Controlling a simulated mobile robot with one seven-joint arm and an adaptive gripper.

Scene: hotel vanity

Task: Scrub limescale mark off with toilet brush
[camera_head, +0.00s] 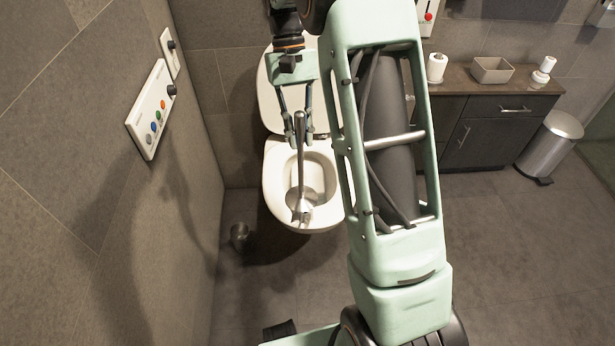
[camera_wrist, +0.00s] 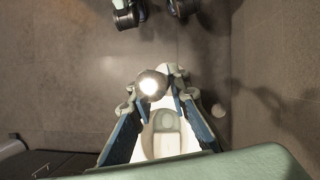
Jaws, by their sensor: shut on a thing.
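The toilet brush (camera_head: 302,203) has a long silver handle and a wide silver guard at its lower end. My gripper (camera_head: 299,137) is shut on the upper part of the handle, and the brush hangs nearly upright. In the head view its lower end overlaps the front of the bowl; contact cannot be told. The white toilet (camera_head: 273,185) has its lid raised. I cannot make out a limescale mark; bristles are hidden.
A dark brush holder (camera_head: 240,236) stands on the floor left of the toilet. A control panel (camera_head: 151,109) is on the left wall. A vanity cabinet (camera_head: 485,130) and a steel bin (camera_head: 549,145) stand at right.

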